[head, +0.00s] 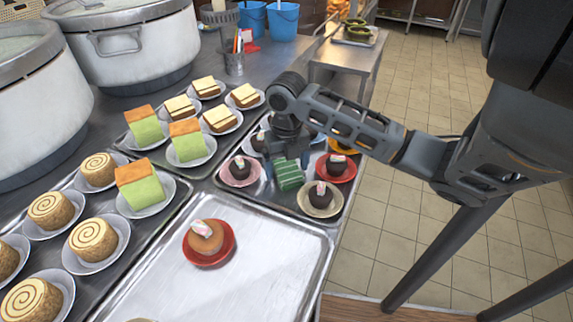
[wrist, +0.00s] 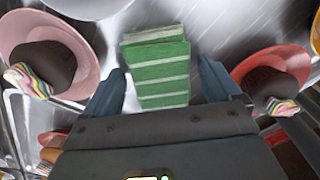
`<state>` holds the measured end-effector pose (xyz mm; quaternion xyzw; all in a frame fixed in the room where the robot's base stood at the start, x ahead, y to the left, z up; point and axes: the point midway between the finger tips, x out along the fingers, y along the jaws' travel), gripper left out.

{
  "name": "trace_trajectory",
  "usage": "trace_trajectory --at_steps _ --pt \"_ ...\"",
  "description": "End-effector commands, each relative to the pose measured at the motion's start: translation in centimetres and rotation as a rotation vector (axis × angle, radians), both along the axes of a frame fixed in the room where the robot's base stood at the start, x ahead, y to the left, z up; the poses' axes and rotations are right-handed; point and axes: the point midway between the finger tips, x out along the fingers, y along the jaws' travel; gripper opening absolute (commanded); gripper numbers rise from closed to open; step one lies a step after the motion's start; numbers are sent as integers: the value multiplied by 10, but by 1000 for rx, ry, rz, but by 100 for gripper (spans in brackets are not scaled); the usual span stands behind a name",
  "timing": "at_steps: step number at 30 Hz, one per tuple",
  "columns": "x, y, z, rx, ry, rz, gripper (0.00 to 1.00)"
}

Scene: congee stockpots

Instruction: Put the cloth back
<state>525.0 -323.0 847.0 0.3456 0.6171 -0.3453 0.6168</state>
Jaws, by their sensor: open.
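The cloth (head: 289,175) is green with pale stripes and looks folded. It lies on a metal tray among small plates of dark cakes. In the wrist view the cloth (wrist: 160,72) sits between the two blue fingers of my gripper (wrist: 165,85), which are apart with gaps on both sides. In the head view my gripper (head: 283,160) is directly above and around the cloth, and my wrist hides part of that tray.
Dark cakes on a pink plate (head: 240,171), a red plate (head: 336,168) and a cream plate (head: 320,199) stand close around the cloth. Large pots (head: 125,45) stand at left.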

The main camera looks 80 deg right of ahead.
Motion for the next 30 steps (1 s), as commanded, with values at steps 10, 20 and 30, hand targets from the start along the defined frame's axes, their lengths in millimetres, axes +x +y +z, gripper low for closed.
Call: trace_trajectory --at_steps 10,20,30 --pt "0 -1 52 -5 -1 4 90" --pt "0 -1 110 -3 -1 3 90" --pt "4 2 123 2 -11 -2 90"
